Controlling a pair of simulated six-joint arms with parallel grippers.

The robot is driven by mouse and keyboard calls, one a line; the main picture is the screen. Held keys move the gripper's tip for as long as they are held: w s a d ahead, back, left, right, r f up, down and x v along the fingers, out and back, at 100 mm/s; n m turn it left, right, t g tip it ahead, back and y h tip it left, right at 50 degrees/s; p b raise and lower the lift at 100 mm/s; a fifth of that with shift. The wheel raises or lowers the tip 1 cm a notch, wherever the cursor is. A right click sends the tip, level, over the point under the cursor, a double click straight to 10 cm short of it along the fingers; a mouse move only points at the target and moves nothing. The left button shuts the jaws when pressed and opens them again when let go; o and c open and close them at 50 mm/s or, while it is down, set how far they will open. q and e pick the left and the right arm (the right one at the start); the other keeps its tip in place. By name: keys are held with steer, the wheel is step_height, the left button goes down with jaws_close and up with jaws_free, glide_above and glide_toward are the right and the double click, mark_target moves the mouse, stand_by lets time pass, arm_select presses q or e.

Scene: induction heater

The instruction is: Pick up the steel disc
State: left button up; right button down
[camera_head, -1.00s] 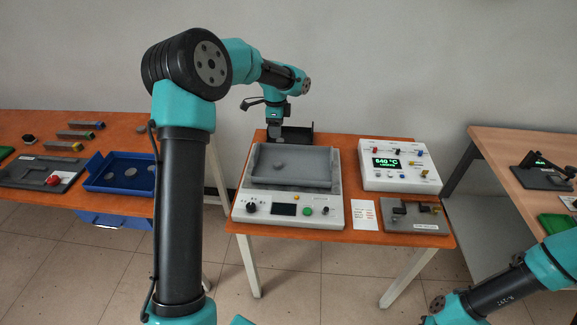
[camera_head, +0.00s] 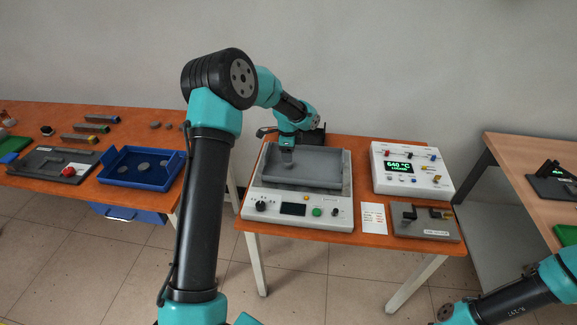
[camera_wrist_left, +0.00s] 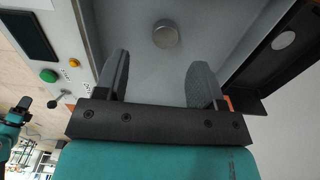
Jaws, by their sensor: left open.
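The steel disc (camera_wrist_left: 166,34) is a small grey round piece lying on the floor of the heater's grey tray (camera_wrist_left: 226,32). In the left wrist view it sits beyond my left gripper (camera_wrist_left: 158,76), roughly between the lines of its two fingers. The fingers are wide apart with nothing between them. In the head view my left gripper (camera_head: 287,157) is over the left back part of the tray (camera_head: 320,181), and the disc cannot be made out clearly there. My right arm shows at the lower right, but its gripper is out of the picture.
The heater's front panel (camera_head: 275,209) has a knob, screen and buttons. A black holder (camera_wrist_left: 272,62) with a pale round piece stands beside the tray. A white control box (camera_head: 411,171) reads 640 °C. A blue tray (camera_head: 110,178) with grey discs is on the left table.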

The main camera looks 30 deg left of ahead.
mark_target(288, 165)
arm_select(q)
steer(key=shift+f, duration=0.4)
steer(key=shift+w+a+f, duration=0.1)
steer(key=shift+w+f, duration=0.05)
steer(key=shift+f, duration=1.15)
steer(key=shift+w+a+f, duration=0.1)
steer(key=shift+w+f, duration=0.05)
steer(key=shift+f, duration=1.15)
steer(key=shift+d, duration=0.1)
steer(key=c, duration=1)
